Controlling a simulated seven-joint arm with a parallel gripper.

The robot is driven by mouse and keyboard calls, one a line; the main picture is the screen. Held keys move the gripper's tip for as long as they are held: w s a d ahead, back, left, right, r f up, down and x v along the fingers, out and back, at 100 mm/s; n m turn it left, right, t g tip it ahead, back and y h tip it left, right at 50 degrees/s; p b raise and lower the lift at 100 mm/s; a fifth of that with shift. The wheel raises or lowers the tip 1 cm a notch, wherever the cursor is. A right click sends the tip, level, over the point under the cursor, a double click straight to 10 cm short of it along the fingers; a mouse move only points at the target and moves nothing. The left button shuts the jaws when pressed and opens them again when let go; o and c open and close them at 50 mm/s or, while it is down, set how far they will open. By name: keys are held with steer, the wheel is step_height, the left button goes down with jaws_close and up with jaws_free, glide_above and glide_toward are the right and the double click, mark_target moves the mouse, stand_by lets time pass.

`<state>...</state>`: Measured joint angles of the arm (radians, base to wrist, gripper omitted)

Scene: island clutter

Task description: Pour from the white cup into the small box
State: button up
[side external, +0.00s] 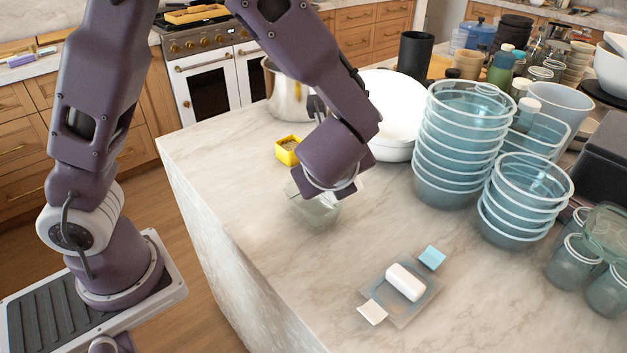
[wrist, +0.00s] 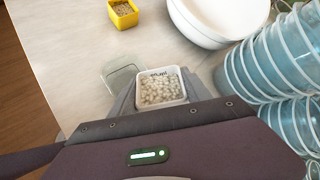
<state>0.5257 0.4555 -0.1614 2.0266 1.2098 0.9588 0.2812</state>
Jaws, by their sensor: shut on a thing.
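My gripper (wrist: 160,95) is shut on the white cup (wrist: 163,104), a squarish white container full of pale round beads, with dark lettering by its far edge. The cup looks roughly upright in the wrist view. In the side view my gripper (side external: 328,184) is low over the near-left part of the counter and mostly hides the cup. A small yellow box (side external: 286,151) stands behind it, open at the top with brownish grains inside; it also shows at the top of the wrist view (wrist: 124,18). A clear glass-like box (wrist: 122,78) sits just left of the cup, partly hidden.
A large white bowl (side external: 398,148) and a metal pot (side external: 283,100) stand behind my gripper. Stacked blue bowls (side external: 455,150) crowd the right. A soap dish (side external: 395,301) with a white bar lies in front. The marble counter (side external: 250,220) is clear at the left.

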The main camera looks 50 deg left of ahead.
stand_by(0.4)
steer(key=shift+s+a+f+n+h, duration=0.1)
steer(key=shift+a+f+n+h, duration=0.2)
steer(key=shift+a+n+h, duration=0.25)
steer(key=shift+d, duration=0.1)
steer(key=shift+a+f+h, duration=0.15)
steer(key=shift+a+h, duration=0.05)
steer(key=shift+h, duration=0.25)
steer(key=shift+f+t+h, duration=0.15)
steer(key=shift+t+h, duration=0.15)
steer(key=shift+s+a+r+n+h, duration=0.15)
steer(key=shift+r+n+h, duration=0.1)
steer(key=shift+n+h, duration=0.35)
